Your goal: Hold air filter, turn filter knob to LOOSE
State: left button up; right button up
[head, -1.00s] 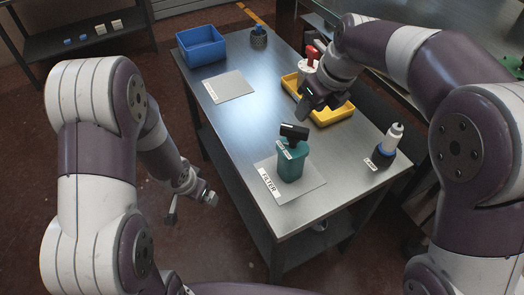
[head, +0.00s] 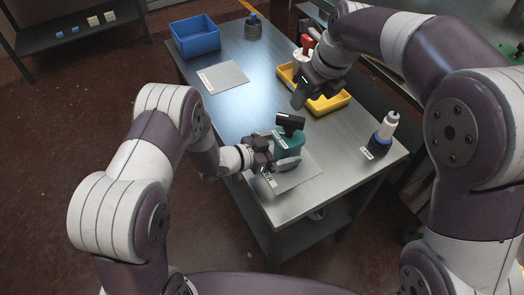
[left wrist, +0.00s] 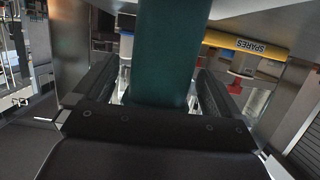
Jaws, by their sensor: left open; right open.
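The air filter (head: 290,146) is a teal body with a black knob (head: 290,122) on top, standing upright on a grey plate labelled FILTER (head: 300,176). My left gripper (head: 276,160) is at the filter's lower body, its fingers open on either side. In the left wrist view the teal body (left wrist: 168,50) stands between the two dark fingers, with gaps visible beside it. My right gripper (head: 301,101) is open, above the table behind the knob and near the yellow tray. The knob's pointer and markings are too small to read.
A yellow tray (head: 330,106) lies behind the filter, labelled SPARES in the left wrist view (left wrist: 258,46). A bottle labelled LAMP (head: 383,136) stands right. A blue bin (head: 195,38), a dark round part (head: 253,28) and an empty grey plate (head: 224,77) are farther back.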

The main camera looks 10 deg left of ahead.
pick_arm(q)
jog(key=shift+x, duration=1.15)
jog(key=c, duration=1.2)
jog(key=shift+c, duration=0.2)
